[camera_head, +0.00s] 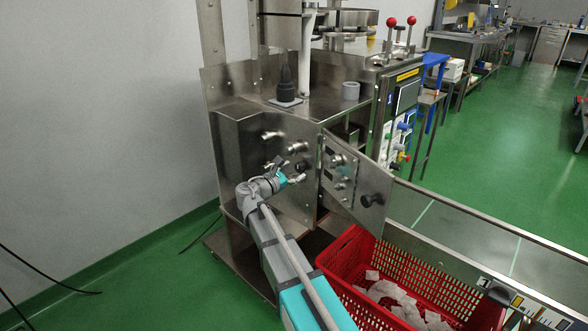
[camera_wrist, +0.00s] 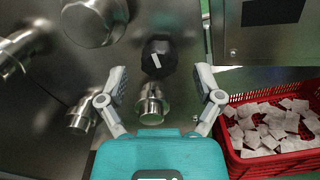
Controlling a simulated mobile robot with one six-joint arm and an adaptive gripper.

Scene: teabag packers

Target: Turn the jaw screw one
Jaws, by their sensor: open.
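The steel front panel (camera_head: 260,150) of the machine carries several round metal fittings and a black knob (camera_wrist: 157,58) with a white mark on its face. The frames do not label which one is jaw screw one. My gripper (camera_wrist: 161,76) is open and empty, its fingers spread to the left and right of the black knob in the wrist view. A stepped metal fitting (camera_wrist: 151,105) shows just below the knob, between the fingers. I see no finger touching either. In the head view my gripper (camera_head: 290,171) is close to the panel, beside the black knob (camera_head: 302,165).
Other metal fittings (camera_wrist: 94,20) project from the panel at the left. An open hinged door (camera_head: 355,185) with a black handle stands to the right of my gripper. A red crate (camera_head: 335,262) of teabags stands below it.

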